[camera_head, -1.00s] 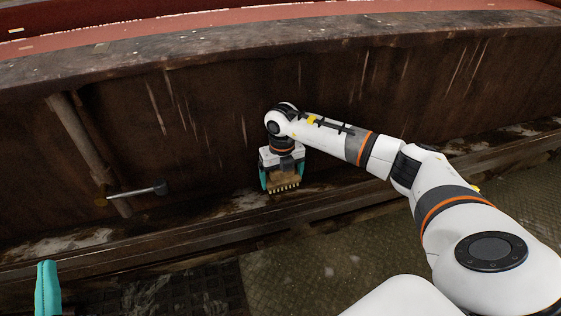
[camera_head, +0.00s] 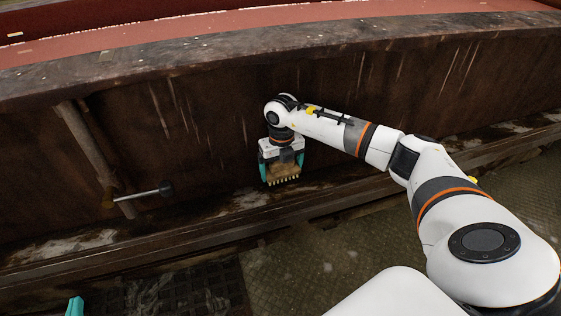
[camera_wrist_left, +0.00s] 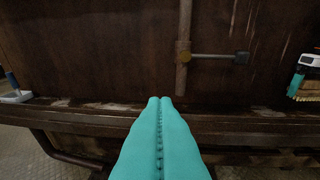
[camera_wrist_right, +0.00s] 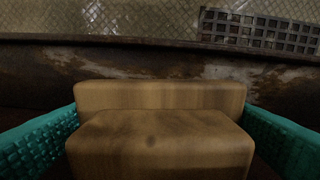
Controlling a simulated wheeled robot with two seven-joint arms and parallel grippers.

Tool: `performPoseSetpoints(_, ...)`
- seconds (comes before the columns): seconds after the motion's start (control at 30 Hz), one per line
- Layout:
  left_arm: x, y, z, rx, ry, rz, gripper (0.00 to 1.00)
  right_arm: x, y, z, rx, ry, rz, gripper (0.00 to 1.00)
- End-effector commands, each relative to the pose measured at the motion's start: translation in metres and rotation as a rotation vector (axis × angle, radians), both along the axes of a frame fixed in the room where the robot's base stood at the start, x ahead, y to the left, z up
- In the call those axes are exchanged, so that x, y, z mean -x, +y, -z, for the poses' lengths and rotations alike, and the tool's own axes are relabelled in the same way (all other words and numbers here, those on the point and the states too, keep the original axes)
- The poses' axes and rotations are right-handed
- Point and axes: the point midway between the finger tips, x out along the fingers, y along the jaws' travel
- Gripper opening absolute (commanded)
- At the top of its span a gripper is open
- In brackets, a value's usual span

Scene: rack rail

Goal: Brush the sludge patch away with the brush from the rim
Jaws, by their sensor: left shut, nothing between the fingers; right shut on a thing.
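My right gripper (camera_head: 283,172) is shut on a wooden brush (camera_head: 284,167), bristles down, just over the ledge below the dark wall. I cannot tell whether the bristles touch the ledge. In the right wrist view the brush's wooden block (camera_wrist_right: 160,145) sits between the teal fingers and hides its bristles. Pale and dark stains (camera_head: 250,199) lie on the ledge beside the brush; I cannot tell which is the sludge patch. My left gripper (camera_wrist_left: 160,103) is shut and empty, facing the wall. Only its tip (camera_head: 75,306) shows in the head view.
A vertical pipe with a side lever (camera_head: 146,194) stands against the wall at left. A blue-handled object with a pale base (camera_wrist_left: 13,92) sits on the ledge at the left of the left wrist view. The rim (camera_head: 200,68) runs above. A grating (camera_head: 190,290) lies in the floor.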

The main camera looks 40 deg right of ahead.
Motion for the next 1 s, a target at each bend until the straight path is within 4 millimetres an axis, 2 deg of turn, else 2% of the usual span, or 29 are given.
performPoseSetpoints(0.63, 0.027, 0.015, 0.045, -0.076, 0.32, -0.021, 0.0, 0.0, -0.01, -0.02, 0.0, -0.001, 0.003, 0.69)
performPoseSetpoints(1.0, 0.031, 0.016, 0.05, -0.085, 0.358, -0.024, 0.0, 0.001, -0.011, -0.02, 0.0, 0.0, 0.003, 0.69)
